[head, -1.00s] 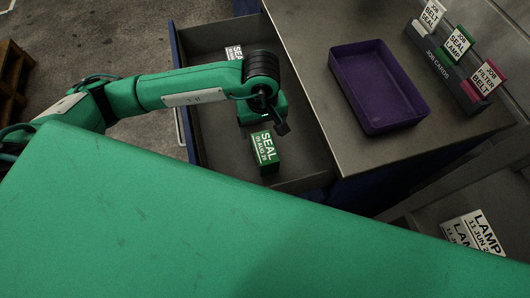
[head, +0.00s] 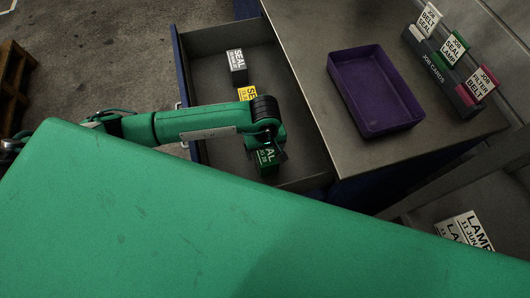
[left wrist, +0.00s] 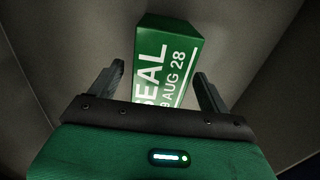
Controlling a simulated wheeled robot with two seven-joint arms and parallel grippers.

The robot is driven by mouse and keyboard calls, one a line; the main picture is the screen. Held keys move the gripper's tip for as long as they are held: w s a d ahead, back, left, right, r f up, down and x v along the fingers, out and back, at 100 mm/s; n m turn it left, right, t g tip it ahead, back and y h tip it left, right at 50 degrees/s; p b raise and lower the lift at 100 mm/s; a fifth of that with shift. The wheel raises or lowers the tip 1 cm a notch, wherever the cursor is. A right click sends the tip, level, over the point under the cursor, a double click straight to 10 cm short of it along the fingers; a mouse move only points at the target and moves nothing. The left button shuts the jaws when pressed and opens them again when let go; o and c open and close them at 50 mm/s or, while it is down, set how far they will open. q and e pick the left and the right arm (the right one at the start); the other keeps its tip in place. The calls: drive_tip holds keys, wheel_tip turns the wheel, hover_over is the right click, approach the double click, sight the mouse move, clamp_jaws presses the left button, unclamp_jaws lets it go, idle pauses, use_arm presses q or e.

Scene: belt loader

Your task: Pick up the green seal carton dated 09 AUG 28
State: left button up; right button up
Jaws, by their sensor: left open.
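The green seal carton (head: 267,165) lies in the open drawer in the head view, partly hidden by my left gripper. The left wrist view shows the carton (left wrist: 168,55) with its face reading SEAL and 9 AUG 28, the first digit cut off. My left gripper (head: 279,154) is over the carton. In the left wrist view its two fingers (left wrist: 160,82) are apart, one on each side of the carton's near part, with gaps visible. The carton's near end is hidden behind the gripper body. My right gripper is not in view.
The drawer (head: 208,75) also holds a grey seal carton (head: 237,66) and a yellow one (head: 246,94), partly covered by my arm. A purple tray (head: 375,90) and a job card rack (head: 440,70) stand on the bench top. Lamp cartons (head: 465,232) lie at lower right.

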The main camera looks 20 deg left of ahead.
use_arm(q)
drive_tip(key=c, duration=1.1)
drive_tip(key=shift+r, duration=0.1)
